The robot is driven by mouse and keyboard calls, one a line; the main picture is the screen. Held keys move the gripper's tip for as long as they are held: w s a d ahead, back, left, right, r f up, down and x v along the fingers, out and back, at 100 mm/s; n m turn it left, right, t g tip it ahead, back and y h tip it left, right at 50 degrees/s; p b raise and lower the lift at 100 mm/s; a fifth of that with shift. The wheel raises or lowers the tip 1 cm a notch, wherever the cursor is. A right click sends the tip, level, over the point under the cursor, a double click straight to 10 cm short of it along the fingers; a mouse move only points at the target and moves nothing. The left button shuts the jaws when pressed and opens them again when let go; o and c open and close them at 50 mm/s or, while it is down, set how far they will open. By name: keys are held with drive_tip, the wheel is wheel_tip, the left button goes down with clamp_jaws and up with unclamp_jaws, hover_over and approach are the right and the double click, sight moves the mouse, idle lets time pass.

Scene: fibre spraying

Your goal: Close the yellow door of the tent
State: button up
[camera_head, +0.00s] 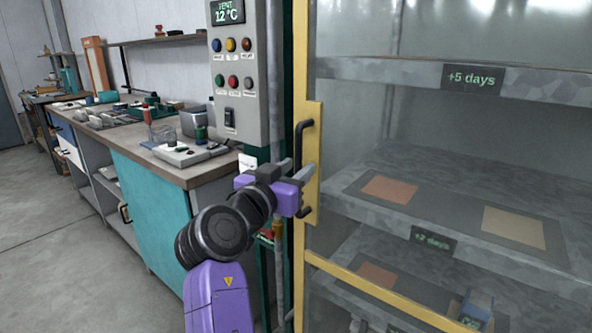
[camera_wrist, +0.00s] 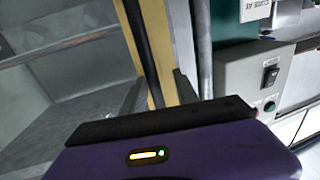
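The tent's yellow door (camera_head: 301,70) has a yellow upright edge, a yellow cross rail (camera_head: 380,292) and a clear panel. Its rail runs roughly along the shelf fronts; I cannot tell whether a small gap is left at the edge. A black bar handle (camera_head: 303,130) sits on a yellow plate on that edge and also shows in the wrist view (camera_wrist: 141,45). In the wrist view a grey finger (camera_wrist: 185,88) stands right of the handle.
A grey control box (camera_head: 238,100) with buttons stands just left of the door. A workbench (camera_head: 155,165) with teal cabinet and tools lies further left. Inside the tent are grey shelves (camera_head: 480,160) with flat panels. The floor (camera_head: 60,240) at the left is clear.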

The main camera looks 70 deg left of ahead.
drive_tip(key=v, duration=0.8)
drive_tip(key=shift+p, duration=0.4)
drive_tip(key=shift+w, duration=0.1)
